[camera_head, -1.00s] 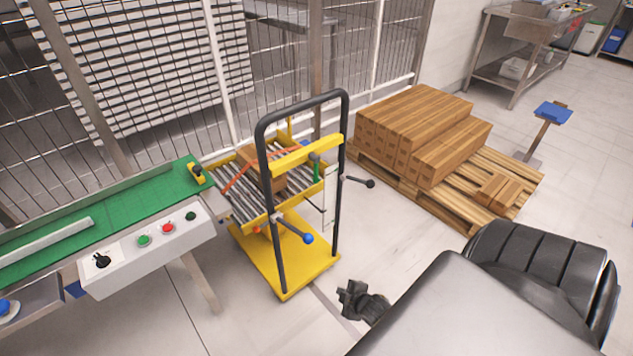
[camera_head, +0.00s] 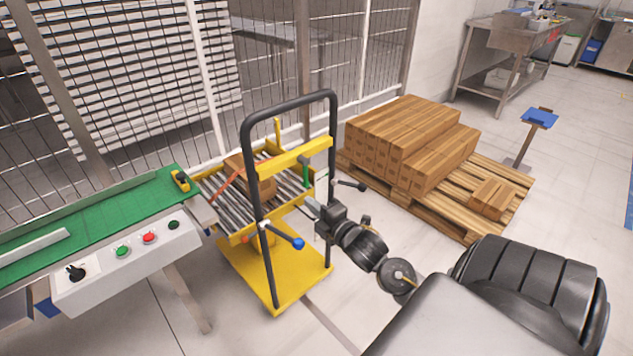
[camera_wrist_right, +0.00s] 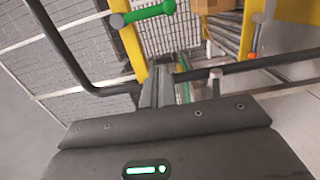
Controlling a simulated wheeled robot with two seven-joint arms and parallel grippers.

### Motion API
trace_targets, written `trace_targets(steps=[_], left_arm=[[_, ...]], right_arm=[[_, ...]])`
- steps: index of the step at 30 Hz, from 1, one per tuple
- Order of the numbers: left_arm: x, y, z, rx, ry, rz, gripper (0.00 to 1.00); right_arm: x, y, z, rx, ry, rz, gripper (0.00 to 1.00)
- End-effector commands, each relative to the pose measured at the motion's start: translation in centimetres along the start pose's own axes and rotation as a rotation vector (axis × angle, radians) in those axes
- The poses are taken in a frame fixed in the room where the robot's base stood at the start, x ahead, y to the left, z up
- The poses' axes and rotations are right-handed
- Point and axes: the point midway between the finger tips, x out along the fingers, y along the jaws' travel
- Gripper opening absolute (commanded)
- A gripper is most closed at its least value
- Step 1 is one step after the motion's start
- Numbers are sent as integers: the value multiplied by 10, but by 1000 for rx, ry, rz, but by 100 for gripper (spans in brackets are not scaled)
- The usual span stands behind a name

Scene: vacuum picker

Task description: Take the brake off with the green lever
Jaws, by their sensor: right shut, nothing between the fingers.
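The green lever (camera_head: 306,174) is on the right side of the yellow trolley (camera_head: 296,155), by the black right post of its handle. In the right wrist view the green lever (camera_wrist_right: 150,13) shows large at the top, with a rounded grip pointing right. My right gripper (camera_head: 311,206) is shut and empty, below the green lever in the head view and by the trolley's right post. Its fingers (camera_wrist_right: 160,88) show in the right wrist view below the lever, apart from it in the picture. My left gripper is not in view.
A lever with a blue knob (camera_head: 298,243) and one with a black knob (camera_head: 361,187) stick out close to my gripper. A carton (camera_head: 262,182) lies on the trolley's rollers. A green conveyor (camera_head: 100,215) stands left, a loaded pallet (camera_head: 440,215) right.

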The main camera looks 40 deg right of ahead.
Motion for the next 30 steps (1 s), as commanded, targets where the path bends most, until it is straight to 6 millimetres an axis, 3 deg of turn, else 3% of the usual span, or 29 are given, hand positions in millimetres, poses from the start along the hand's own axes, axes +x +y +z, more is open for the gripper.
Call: trace_targets(steps=[10,12,18,30], left_arm=[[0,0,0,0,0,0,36],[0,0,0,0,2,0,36],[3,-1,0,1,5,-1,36],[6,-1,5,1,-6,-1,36]], right_arm=[[71,1,1,1,-1,1,0],[71,0,16,-2,-3,-2,0],[76,0,34,0,-1,-1,0],[77,0,39,1,0,-1,0]])
